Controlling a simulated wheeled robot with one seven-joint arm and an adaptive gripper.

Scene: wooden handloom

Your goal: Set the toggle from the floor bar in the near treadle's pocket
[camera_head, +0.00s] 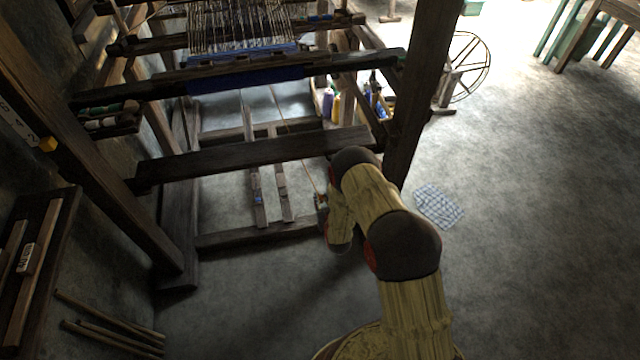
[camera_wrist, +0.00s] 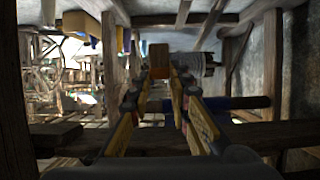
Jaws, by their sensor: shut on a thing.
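My gripper (camera_head: 322,202) is low beside the right front post of the loom, to the right of the treadles. In the wrist view its two fingers (camera_wrist: 160,80) close on a small orange-brown block (camera_wrist: 159,54), which I take for the toggle. In the head view the toggle is too small to make out. A thin cord (camera_head: 298,145) runs from the loom down to my gripper. Two treadles, a left one (camera_head: 251,150) and a right one (camera_head: 281,178), slope to the floor bar (camera_head: 225,239). A small pale-blue mark sits on the left treadle. The pocket is not clear.
The breast beam (camera_head: 250,158) crosses above the treadles. The right post (camera_head: 420,90) stands close to my arm. A checked cloth (camera_head: 438,205) lies on the open floor at right. Sticks (camera_head: 110,325) lie at lower left. Bottles (camera_head: 332,102) stand behind the loom.

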